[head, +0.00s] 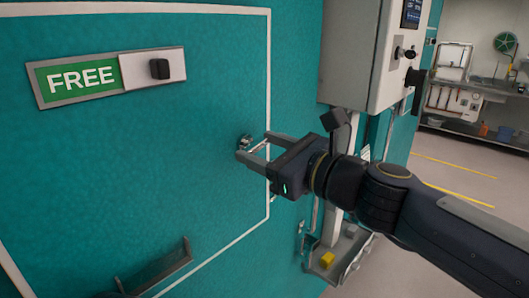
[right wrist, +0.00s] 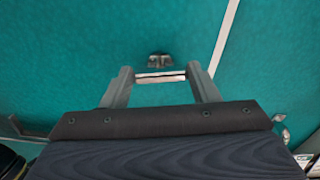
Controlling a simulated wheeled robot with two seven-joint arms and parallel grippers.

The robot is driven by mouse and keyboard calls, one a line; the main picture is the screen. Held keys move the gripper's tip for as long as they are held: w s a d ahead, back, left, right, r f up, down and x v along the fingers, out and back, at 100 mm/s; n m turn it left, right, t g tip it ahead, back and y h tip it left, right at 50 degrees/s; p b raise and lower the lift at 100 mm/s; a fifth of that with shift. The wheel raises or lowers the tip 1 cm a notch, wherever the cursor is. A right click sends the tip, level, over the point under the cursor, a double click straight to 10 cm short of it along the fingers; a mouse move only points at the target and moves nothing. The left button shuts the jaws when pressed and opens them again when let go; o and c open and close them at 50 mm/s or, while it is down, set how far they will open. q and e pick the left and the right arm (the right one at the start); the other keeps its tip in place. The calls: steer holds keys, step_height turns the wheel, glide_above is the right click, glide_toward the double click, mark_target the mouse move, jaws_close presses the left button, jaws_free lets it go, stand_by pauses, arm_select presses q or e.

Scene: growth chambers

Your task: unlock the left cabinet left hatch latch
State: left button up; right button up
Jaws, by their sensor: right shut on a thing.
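The teal hatch (head: 150,180), outlined by a white line, fills the left of the head view. Its small metal latch (head: 246,141) sits near the hatch's right edge, partly hidden by my fingers. My right gripper (head: 254,147) reaches it from the right. In the right wrist view the latch's pale bar (right wrist: 160,77) spans between the two fingertips of my right gripper (right wrist: 160,72), with its dark mount just beyond. The fingers are shut on the latch, one at each end of the bar. My left gripper is not in view.
A sign reading FREE (head: 80,78) with a black slider knob is above left. A dark handle (head: 160,268) is low on the hatch. A grey control box (head: 365,55) hangs to the right of the hatch. Open floor (head: 440,172) lies further right.

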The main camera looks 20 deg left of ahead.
steer(key=n+b, duration=0.2)
steer(key=n, duration=0.2)
steer(key=shift+f+n, duration=0.15)
steer(key=shift+n, duration=0.15)
steer(key=n+b, duration=0.1)
steer(key=n, duration=0.2)
steer(key=shift+s+n+b, duration=0.1)
steer(key=shift+n+b, duration=0.25)
steer(key=shift+n, duration=0.05)
steer(key=n+b, duration=0.2)
steer(key=n, duration=0.2)
steer(key=shift+a+f, duration=0.1)
steer(key=shift+n+b, duration=0.6)
steer(key=shift+n, duration=1.1)
steer(key=o, duration=1)
